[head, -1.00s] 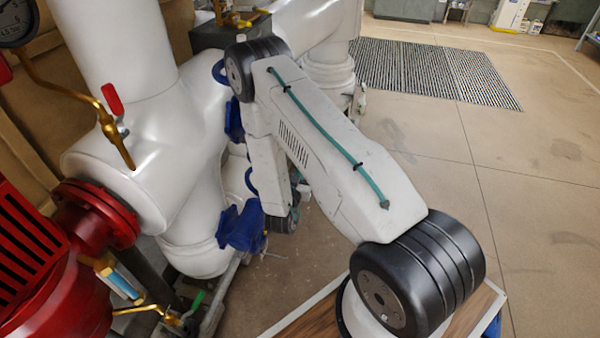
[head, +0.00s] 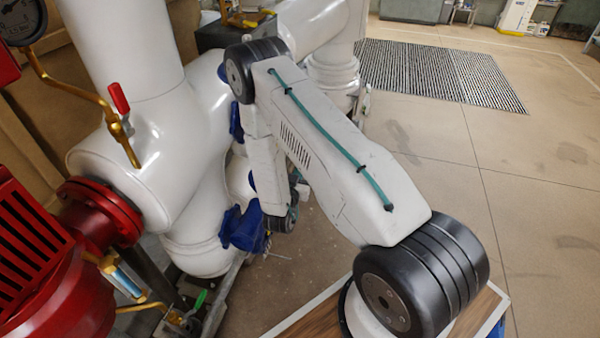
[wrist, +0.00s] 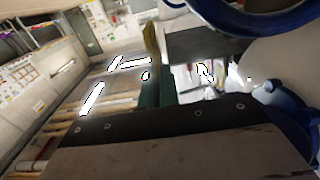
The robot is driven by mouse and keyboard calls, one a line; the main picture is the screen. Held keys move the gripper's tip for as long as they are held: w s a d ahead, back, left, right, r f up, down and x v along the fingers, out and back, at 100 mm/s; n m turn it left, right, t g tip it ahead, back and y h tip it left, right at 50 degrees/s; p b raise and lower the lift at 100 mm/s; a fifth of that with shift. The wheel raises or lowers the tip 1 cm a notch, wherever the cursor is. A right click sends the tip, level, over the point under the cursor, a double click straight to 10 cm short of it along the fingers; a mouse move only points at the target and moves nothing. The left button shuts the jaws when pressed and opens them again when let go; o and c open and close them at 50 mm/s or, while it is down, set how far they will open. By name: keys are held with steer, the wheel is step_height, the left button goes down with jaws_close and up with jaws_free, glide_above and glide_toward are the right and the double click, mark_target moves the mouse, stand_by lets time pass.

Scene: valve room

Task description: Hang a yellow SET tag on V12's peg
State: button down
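In the wrist view a narrow yellow strip (wrist: 152,45), which looks like a yellow tag seen nearly edge-on, stands up from the dark green fingers of my gripper (wrist: 157,88). The fingers look closed on it; any lettering is not readable. A blue ring (wrist: 235,14), like a handwheel rim, curves across the top right, close beyond the strip. More blue valve parts (wrist: 285,105) are at the right edge. In the head view my arm hides the gripper and tag. Blue parts (head: 243,228) show beside the white pipes. I cannot make out V12's label or its peg.
White pipes (head: 180,130) and a red machine (head: 50,270) with a red flange fill the left. A red-handled brass cock (head: 120,105) and a gauge (head: 22,20) stand out there. Open floor (head: 530,190) and a dark grating (head: 440,72) lie to the right.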

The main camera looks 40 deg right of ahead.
steer(key=shift+w+a, duration=0.15)
steer(key=shift+w+a+f, duration=0.1)
steer(key=shift+w+a, duration=0.3)
steer(key=shift+w, duration=0.15)
steer(key=shift+w+a+f, duration=0.35)
steer(key=shift+w+f, duration=0.1)
steer(key=shift+f, duration=0.1)
stand_by(1.3)
steer(key=c, duration=1.6)
jaws_free()
steer(key=shift+o, duration=0.2)
